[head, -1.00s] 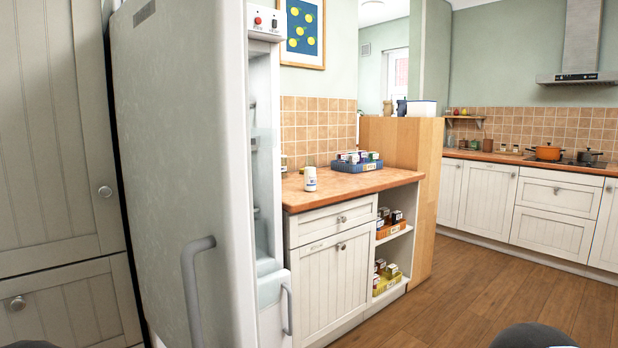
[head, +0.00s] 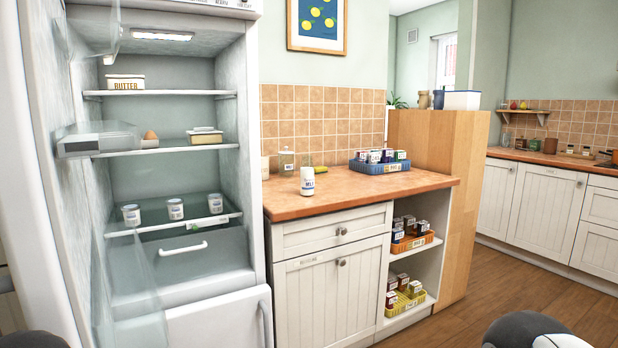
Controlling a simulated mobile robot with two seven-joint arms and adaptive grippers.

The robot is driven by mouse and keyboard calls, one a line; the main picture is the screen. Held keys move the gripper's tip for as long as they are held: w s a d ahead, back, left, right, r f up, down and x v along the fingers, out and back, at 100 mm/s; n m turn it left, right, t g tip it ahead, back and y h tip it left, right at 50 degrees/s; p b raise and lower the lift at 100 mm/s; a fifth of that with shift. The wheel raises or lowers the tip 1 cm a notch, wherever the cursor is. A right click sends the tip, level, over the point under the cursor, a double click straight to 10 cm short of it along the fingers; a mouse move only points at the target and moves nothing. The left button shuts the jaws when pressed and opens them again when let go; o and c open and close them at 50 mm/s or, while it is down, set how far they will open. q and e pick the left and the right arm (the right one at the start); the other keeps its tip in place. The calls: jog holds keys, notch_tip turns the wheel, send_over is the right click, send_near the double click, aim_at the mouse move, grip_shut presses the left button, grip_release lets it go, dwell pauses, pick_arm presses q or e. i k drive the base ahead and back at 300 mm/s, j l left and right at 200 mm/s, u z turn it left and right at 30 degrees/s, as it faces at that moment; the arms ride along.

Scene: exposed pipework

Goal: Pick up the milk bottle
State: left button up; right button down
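The milk bottle (head: 307,181) is white with a blue label and stands upright on the orange-brown worktop (head: 350,196), right of the open fridge. Nothing touches it. Dark rounded parts of my own arms show at the bottom left and bottom right edges, well short of the bottle. Neither gripper's fingers can be seen.
The fridge (head: 187,50) stands open at left, with a butter box (head: 125,82), an egg (head: 149,136) and several white pots on its shelves. A wooden panel (head: 437,190) ends the counter. Wooden floor lies clear at right.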

aim_at(306, 168)
jog(key=i+l+u, duration=0.15)
jog(key=i+l, duration=0.15)
jog(key=i+l+u, duration=0.15)
jog(key=i+l, duration=0.15)
jog(key=l, duration=0.25)
jog(key=i+l+u, duration=0.15)
jog(key=i+l, duration=0.15)
jog(key=l, duration=0.2)
